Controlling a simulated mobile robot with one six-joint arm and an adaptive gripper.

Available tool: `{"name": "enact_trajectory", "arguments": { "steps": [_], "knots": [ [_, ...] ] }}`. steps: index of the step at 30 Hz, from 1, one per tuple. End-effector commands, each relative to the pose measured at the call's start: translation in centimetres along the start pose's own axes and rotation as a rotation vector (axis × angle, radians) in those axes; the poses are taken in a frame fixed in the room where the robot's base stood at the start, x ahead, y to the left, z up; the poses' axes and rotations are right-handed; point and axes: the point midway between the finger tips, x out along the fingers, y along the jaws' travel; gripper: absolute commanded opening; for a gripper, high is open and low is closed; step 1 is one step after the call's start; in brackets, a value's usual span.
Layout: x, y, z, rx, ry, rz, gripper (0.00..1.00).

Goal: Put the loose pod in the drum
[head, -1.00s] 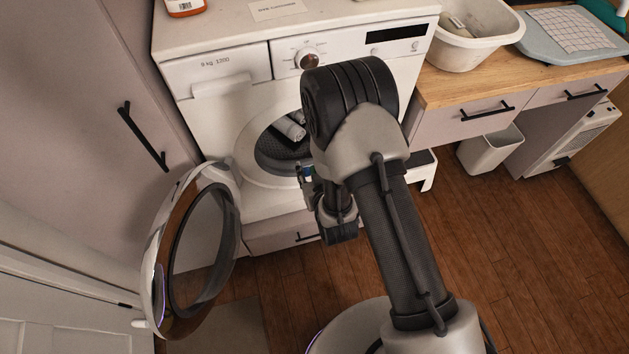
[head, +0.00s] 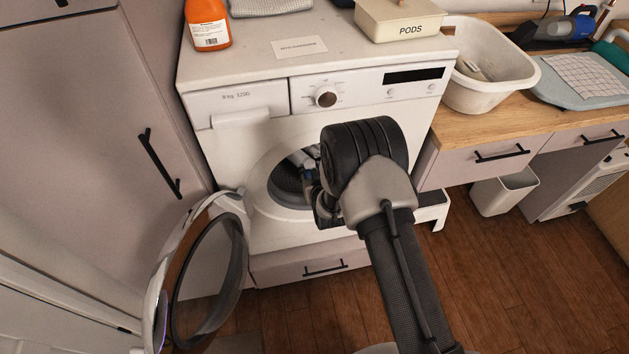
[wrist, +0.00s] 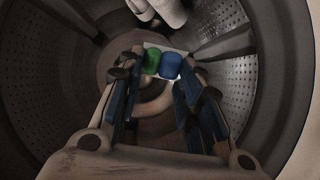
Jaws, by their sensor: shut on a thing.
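The pod (wrist: 170,65), white with green and blue parts, is held between the fingertips of my gripper (wrist: 160,70). The wrist view shows the pod inside the drum (wrist: 60,85), off its perforated wall, with the drum's back behind it. In the head view the drum (head: 284,187) is seen through the washer's round opening. My gripper (head: 309,180) reaches into its right side, partly hidden by my arm. The pod cannot be made out there.
The washer door (head: 155,270) stands open at left. Rolled white laundry (wrist: 168,10) lies in the drum. A PODS box (head: 405,18) and an orange bottle (head: 207,24) stand on the washer (head: 260,62). A white basin (head: 480,90) is on the counter at right.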

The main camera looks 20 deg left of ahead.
Motion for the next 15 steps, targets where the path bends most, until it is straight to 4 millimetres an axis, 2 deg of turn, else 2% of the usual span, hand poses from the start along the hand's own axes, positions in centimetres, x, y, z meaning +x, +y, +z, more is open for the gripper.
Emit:
{"name": "enact_trajectory", "arguments": {
  "steps": [15],
  "knots": [
    [7.0,0.0,-2.1,0.001,0.002,0.001,0.23]
  ]
}}
